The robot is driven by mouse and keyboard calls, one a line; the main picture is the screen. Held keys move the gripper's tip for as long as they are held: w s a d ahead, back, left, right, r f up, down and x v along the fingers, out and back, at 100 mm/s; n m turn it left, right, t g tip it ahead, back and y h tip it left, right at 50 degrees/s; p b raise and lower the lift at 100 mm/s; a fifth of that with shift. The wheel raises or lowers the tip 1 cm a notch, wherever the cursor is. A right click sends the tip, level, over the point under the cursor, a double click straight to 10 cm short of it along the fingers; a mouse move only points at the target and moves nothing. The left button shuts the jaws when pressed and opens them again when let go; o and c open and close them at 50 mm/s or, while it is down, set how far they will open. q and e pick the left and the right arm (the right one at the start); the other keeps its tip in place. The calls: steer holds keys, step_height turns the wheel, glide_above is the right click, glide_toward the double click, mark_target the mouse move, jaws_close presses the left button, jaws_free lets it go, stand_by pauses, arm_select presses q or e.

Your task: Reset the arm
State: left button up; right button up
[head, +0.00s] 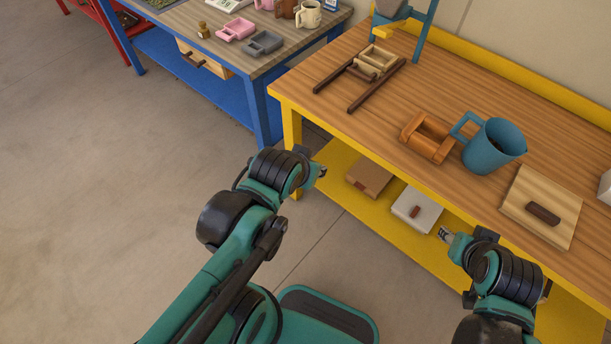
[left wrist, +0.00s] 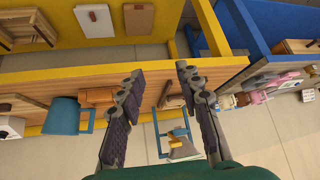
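My left arm reaches in from the lower left in the head view. Its gripper (head: 318,172) is over the floor, in front of the left end of the yellow-framed workbench (head: 330,80). In the left wrist view the two fingers of the left gripper (left wrist: 157,76) stand wide apart with nothing between them. My right arm is at the lower right. Its gripper (head: 446,235) shows only partly near the bench's front edge and lower shelf, and I cannot tell how its fingers stand.
The bench holds a blue pitcher (head: 492,146), a wooden box-like holder (head: 427,136), a wooden board (head: 540,207) and a dark-railed frame (head: 362,80). A blue-framed table (head: 190,22) with cups and trays stands at the back left. The floor at left is clear.

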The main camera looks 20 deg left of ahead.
arm_select(q)
steer(key=shift+s+d+f+g, duration=0.15)
steer(key=shift+s+f, duration=0.1)
steer(key=shift+s, duration=0.5)
steer(key=shift+s+a+f+g, duration=0.1)
steer(key=shift+s+f+g, duration=0.1)
steer(key=shift+s, duration=0.5)
